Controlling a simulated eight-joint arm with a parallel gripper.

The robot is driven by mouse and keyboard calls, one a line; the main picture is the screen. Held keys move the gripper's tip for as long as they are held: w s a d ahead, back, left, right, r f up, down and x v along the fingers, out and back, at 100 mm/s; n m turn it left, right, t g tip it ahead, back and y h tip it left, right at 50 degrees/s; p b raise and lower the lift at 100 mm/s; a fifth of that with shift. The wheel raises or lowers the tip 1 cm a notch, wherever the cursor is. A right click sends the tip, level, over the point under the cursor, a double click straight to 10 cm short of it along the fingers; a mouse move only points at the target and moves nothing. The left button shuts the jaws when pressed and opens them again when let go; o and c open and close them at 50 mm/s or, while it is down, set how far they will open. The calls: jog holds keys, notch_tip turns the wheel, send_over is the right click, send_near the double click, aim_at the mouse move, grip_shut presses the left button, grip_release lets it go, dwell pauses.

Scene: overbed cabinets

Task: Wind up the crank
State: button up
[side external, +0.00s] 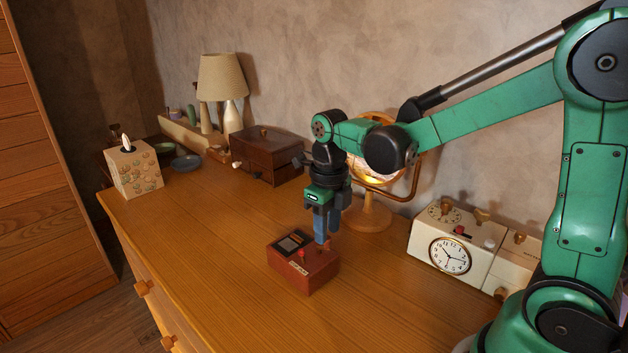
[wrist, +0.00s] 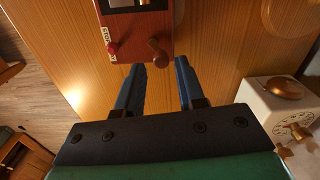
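A small red-brown box (side external: 304,273) stands on the wooden top, with a dark panel on its upper face and a red knob. It also shows at the top edge of the wrist view (wrist: 140,22). The wrist view shows the red knob (wrist: 113,47) at left and a brown crank-like knob (wrist: 157,50) at right. My gripper (side external: 324,236) hangs pointing down over the box's back right side. In the wrist view its blue fingers (wrist: 160,66) are apart, with nothing between them. The brown knob lies just beyond the fingertip gap. In the side view the crank cannot be made out.
A cream clock (side external: 450,256) with brass knobs stands to the right. A round lamp (side external: 370,207) is behind my gripper. A dark wooden chest (side external: 268,158), a shaded lamp (side external: 222,77) and a tissue box (side external: 135,170) are at the left. The wood top left of the box is clear.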

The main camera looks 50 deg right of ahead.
jog(key=shift+r, duration=2.15)
